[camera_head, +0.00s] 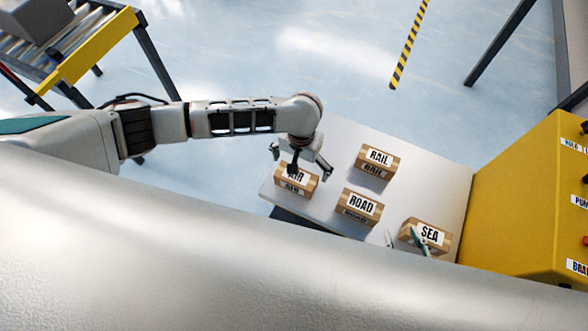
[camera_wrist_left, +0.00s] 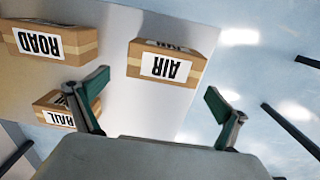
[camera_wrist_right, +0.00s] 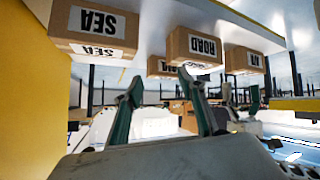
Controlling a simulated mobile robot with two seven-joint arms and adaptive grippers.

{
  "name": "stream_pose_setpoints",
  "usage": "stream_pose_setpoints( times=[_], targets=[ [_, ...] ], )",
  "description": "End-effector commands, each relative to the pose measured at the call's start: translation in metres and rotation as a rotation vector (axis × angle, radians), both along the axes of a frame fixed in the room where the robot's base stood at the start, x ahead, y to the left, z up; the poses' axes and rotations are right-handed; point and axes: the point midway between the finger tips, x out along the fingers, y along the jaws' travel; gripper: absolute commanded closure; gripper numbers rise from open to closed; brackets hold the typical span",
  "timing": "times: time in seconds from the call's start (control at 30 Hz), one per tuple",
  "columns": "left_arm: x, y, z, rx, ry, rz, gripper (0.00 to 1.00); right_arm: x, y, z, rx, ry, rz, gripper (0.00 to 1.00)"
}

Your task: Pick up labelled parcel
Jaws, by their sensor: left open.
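Four labelled cardboard parcels sit on a pale tabletop (camera_head: 330,140): AIR (camera_head: 300,190), RAIL (camera_head: 374,170), ROAD (camera_head: 358,213) and SEA (camera_head: 436,237). My left gripper (camera_head: 300,160) is open and empty, over the AIR parcel and partly covering it in the head view. In the left wrist view the AIR parcel (camera_wrist_left: 165,84) lies ahead of the spread fingers (camera_wrist_left: 158,100), apart from them. My right gripper (camera_head: 404,240) is open beside the SEA parcel; its fingertips overlap it in the head view. In the right wrist view nothing sits between its fingers (camera_wrist_right: 160,85).
A yellow control box (camera_head: 530,200) with labelled buttons stands right of the tabletop. A roller conveyor with a yellow rail (camera_head: 95,48) carries a grey box (camera_head: 35,18) at upper left. Black-yellow floor tape (camera_head: 408,45) marks open blue floor behind.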

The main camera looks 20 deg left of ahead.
Motion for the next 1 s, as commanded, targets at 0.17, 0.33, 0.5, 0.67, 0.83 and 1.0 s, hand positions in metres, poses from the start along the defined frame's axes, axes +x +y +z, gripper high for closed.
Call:
stream_pose_setpoints(
  times=[0.17, 0.33, 0.5, 0.67, 0.83, 1.0],
  targets=[
    [-0.001, 0.004, -0.018, 0.012, 0.008, 0.006, 0.0, -0.004, -0.001, -0.009, -0.004, 0.01, 0.001, 0.6],
    [-0.001, 0.004, -0.031, 0.011, 0.006, 0.004, 0.0, -0.008, -0.003, -0.017, -0.012, 0.021, 0.006, 0.6],
    [-0.006, 0.006, -0.05, 0.009, 0.009, 0.004, 0.0, -0.008, -0.002, -0.021, -0.009, 0.019, 0.009, 0.6],
    [-0.009, 0.009, -0.076, 0.011, 0.012, 0.005, 0.0, -0.001, 0.003, -0.021, 0.0, 0.005, 0.018, 0.6],
    [-0.006, 0.008, -0.079, 0.009, 0.003, 0.004, 0.0, 0.009, 0.009, -0.007, 0.009, -0.027, 0.026, 0.6],
    [-0.004, 0.008, -0.076, 0.008, -0.001, 0.004, 0.05, 0.01, 0.01, -0.004, 0.01, -0.03, 0.028, 0.6]
  ],
)
